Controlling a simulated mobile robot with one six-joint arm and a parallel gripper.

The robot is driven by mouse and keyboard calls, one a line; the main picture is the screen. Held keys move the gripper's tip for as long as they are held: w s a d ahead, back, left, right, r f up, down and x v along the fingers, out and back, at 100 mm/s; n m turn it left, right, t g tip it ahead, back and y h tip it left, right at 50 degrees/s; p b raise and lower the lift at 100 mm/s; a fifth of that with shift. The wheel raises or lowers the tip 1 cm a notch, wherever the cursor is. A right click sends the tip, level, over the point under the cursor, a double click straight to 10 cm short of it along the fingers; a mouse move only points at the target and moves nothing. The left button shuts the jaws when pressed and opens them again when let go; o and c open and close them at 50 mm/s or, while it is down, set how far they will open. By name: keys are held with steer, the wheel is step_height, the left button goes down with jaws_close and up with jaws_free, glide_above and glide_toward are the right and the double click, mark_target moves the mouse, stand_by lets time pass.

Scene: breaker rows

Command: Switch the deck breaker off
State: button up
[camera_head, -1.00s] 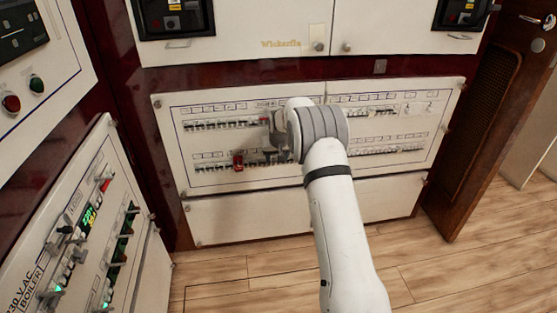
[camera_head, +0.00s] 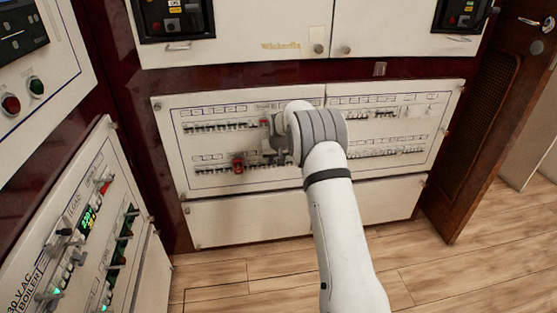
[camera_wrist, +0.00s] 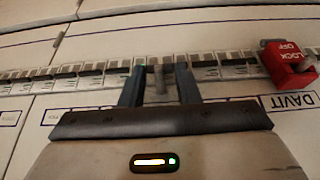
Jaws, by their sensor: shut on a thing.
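My gripper (camera_wrist: 159,85) is shut on a small grey breaker lever (camera_wrist: 158,75), with one dark finger on each side of it. The lever sits in a row of breakers (camera_wrist: 90,76) across the wrist view. The label of the held breaker is hidden, so I cannot read whether it is the deck one. In the head view my gripper (camera_head: 271,151) is at the left half of the white breaker panel (camera_head: 300,207), and my wrist hides part of the rows.
A red lock-off block (camera_wrist: 288,64) sits right of my gripper, by a label reading DAVIT (camera_wrist: 294,101). A side panel with switches (camera_head: 85,225) stands at left. A wooden door (camera_head: 490,120) is at right.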

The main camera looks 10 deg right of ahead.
mark_target(276, 169)
steer(key=f+t+b, duration=0.1)
steer(key=b, duration=0.2)
steer(key=s+f+t+b, duration=0.1)
steer(key=t+b, duration=0.1)
steer(key=b, duration=0.2)
steer(key=f+t+b, duration=0.1)
steer(key=t+b, duration=0.1)
steer(key=b, duration=0.2)
steer(key=shift+s+f, duration=0.1)
steer(key=shift+s, duration=0.25)
steer(key=t+b, duration=0.2)
steer(key=t, duration=0.1)
steer(key=shift+s+f, duration=0.2)
steer(key=shift+f, duration=0.15)
steer(key=shift+w+f+t, duration=0.1)
steer(key=shift+f+t, duration=0.3)
steer(key=shift+t, duration=0.75)
steer(key=shift+f+t, duration=0.4)
steer(key=shift+t, duration=0.75)
steer(key=o, duration=1)
